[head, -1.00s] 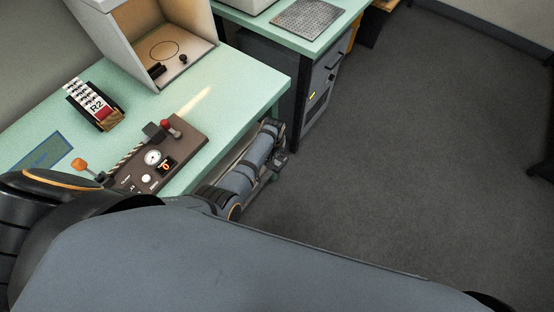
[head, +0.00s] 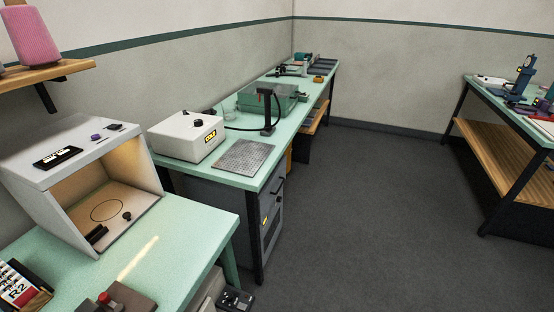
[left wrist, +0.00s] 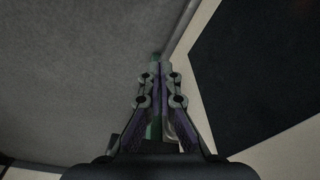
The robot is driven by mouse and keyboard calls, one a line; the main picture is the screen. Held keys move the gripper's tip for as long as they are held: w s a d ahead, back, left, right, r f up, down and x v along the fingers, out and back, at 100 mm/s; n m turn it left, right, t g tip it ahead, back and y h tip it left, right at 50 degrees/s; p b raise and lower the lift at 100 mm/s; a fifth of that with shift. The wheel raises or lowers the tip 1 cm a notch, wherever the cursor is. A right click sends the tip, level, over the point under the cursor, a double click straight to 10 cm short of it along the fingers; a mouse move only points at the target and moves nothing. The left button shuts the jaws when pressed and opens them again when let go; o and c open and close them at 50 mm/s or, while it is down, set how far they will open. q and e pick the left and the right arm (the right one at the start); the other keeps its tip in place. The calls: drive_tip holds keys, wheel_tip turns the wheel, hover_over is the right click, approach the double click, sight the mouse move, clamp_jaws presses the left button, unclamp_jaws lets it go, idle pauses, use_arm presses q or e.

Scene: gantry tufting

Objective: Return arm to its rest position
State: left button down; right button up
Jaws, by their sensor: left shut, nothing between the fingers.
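My left gripper (left wrist: 158,62) shows in the left wrist view with its fingers together and nothing held between them. It hangs in free space in front of a grey surface and a pale edge. The rest of that arm is out of frame. My right gripper is in neither view.
The green front bench (head: 190,225) holds an open-fronted box (head: 85,150), a brown control panel (head: 118,300) and a card rack (head: 22,288). A second bench (head: 235,183) carries a white device (head: 186,135). Grey floor (head: 350,220) is clear to the right.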

use_arm(q)
drive_tip(key=s+a+f, duration=0.2)
drive_tip(key=s, duration=0.6)
drive_tip(key=s+a+f+m, duration=0.1)
drive_tip(key=s+a+f, duration=0.2)
drive_tip(key=s, duration=0.6)
drive_tip(key=s+a+f, duration=0.2)
drive_tip(key=s+a, duration=0.1)
drive_tip(key=s, duration=0.5)
drive_tip(key=shift+s+a+f+y, duration=0.15)
drive_tip(key=shift+a+f+y, duration=0.1)
drive_tip(key=shift+f+y, duration=0.1)
